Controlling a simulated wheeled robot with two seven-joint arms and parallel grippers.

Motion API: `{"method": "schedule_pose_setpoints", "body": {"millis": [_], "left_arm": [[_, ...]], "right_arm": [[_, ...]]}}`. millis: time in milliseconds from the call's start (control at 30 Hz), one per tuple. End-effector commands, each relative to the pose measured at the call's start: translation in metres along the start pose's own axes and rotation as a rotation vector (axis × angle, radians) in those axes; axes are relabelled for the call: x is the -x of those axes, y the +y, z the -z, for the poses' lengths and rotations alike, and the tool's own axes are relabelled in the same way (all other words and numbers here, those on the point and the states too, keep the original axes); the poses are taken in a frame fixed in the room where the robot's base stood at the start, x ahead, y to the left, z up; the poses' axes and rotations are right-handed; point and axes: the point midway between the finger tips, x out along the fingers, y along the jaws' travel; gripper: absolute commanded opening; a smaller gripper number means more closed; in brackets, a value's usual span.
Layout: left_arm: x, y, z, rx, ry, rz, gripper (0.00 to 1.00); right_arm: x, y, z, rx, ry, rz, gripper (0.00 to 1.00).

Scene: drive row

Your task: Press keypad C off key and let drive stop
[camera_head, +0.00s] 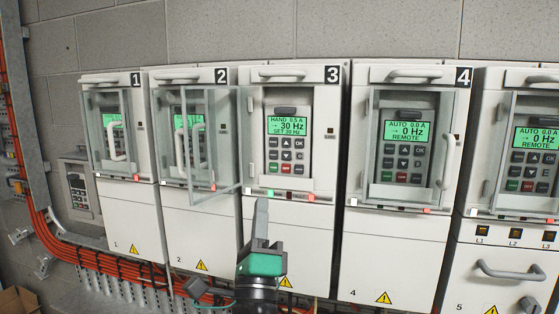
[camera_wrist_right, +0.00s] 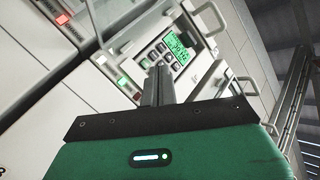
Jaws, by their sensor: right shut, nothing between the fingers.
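The keypad (camera_head: 287,145) on drive 3 sits uncovered, its clear door swung open to the left. Its green display (camera_head: 287,125) reads HAND, 0.5 A, 30 Hz, SET 30 Hz. The red off key (camera_head: 286,168) is in its bottom row. I cannot read a letter C on it. My right gripper (camera_head: 262,205) is shut and empty, pointing up in front of drive 3, below and left of the keys. In the right wrist view the shut fingertips (camera_wrist_right: 160,70) overlap the keypad's lower part, near the display (camera_wrist_right: 178,47); contact cannot be told. My left gripper is not in view.
The open clear door (camera_head: 213,150) stands out left of my right gripper. Drive 4's display (camera_head: 406,130) reads AUTO, 0 Hz, REMOTE, behind a cover with a handle (camera_head: 449,161). Below drive 3's keypad is a lit green light (camera_head: 270,193). Orange cables (camera_head: 75,250) run low left.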

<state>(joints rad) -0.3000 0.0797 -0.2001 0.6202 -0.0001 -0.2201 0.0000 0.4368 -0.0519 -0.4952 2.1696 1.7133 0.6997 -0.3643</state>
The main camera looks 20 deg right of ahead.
Motion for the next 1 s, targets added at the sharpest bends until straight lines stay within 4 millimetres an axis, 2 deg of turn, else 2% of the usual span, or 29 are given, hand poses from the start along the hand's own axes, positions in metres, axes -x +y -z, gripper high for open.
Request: {"method": "schedule_pose_setpoints", "body": {"millis": [33, 100, 300, 733, 1000], "left_arm": [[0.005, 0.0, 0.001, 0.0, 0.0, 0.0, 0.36], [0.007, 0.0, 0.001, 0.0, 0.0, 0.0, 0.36], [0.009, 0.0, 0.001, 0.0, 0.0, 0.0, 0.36], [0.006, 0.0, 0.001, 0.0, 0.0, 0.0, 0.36], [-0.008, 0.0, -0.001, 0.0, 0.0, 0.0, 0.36]], "right_arm": [[-0.006, -0.018, -0.001, -0.038, 0.005, 0.011, 0.0], [-0.008, -0.032, -0.001, -0.077, 0.01, 0.016, 0.0], [-0.01, -0.049, 0.0, -0.126, 0.013, 0.021, 0.0], [-0.013, -0.045, 0.002, -0.124, 0.014, 0.021, 0.0], [-0.035, -0.025, 0.018, -0.122, 0.014, 0.023, 0.0]]}}
